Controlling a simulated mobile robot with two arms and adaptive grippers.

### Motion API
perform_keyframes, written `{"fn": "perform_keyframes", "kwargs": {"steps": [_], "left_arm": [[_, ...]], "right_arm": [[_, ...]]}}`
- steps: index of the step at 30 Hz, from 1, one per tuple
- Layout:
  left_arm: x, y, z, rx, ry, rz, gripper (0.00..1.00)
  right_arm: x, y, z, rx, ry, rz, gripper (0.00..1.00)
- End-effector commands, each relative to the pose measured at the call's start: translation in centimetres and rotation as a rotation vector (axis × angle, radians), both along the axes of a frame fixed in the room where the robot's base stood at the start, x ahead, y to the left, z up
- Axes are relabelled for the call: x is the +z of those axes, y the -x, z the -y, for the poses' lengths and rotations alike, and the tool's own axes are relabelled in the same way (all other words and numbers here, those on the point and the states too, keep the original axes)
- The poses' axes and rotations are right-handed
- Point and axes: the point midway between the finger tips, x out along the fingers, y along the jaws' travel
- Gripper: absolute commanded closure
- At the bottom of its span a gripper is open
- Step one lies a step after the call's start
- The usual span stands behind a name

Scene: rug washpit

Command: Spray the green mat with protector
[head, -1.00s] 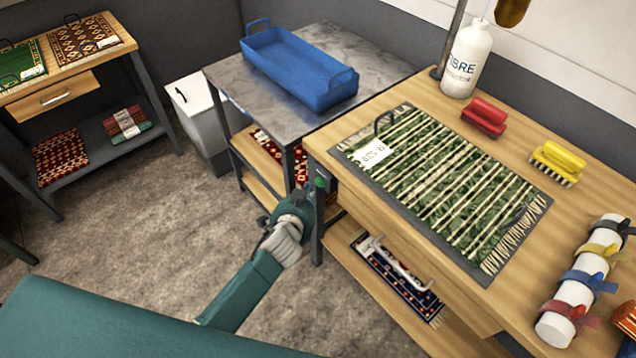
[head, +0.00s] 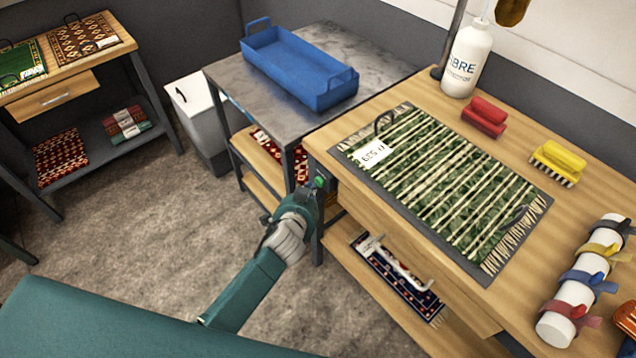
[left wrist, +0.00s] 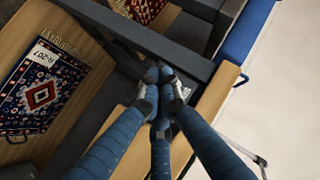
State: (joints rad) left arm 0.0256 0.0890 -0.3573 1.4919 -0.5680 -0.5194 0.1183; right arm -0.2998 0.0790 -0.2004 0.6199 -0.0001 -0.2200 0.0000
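A green mat with cream stripes and a white tag (head: 455,185) lies flat on a dark backing on the right wooden bench. A white bottle lettered "BRE" (head: 467,65) stands upright at the back of that bench; its top is cut off by the frame. Another green mat (head: 22,62) lies on the far left table. My left gripper (head: 312,195) is in front of the bench's near left corner, by a leg with a small green button. In the left wrist view its fingers (left wrist: 160,76) are together with nothing visible between them. My right gripper is out of view.
A red brush (head: 484,116), a yellow brush (head: 558,160) and a white roll with coloured clips (head: 580,285) sit along the bench. A blue tray (head: 300,70) is on the metal table. A patterned rug (head: 398,275) lies on the lower shelf. The floor at left is clear.

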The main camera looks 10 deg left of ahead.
Motion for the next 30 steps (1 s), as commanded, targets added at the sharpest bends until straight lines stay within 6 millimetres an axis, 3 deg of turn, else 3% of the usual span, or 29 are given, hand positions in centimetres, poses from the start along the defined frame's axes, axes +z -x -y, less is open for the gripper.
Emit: {"fn": "perform_keyframes", "kwargs": {"steps": [30], "left_arm": [[0.04,-0.71,0.51,0.001,0.001,0.001,1.0]], "right_arm": [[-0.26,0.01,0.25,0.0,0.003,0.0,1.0]]}}
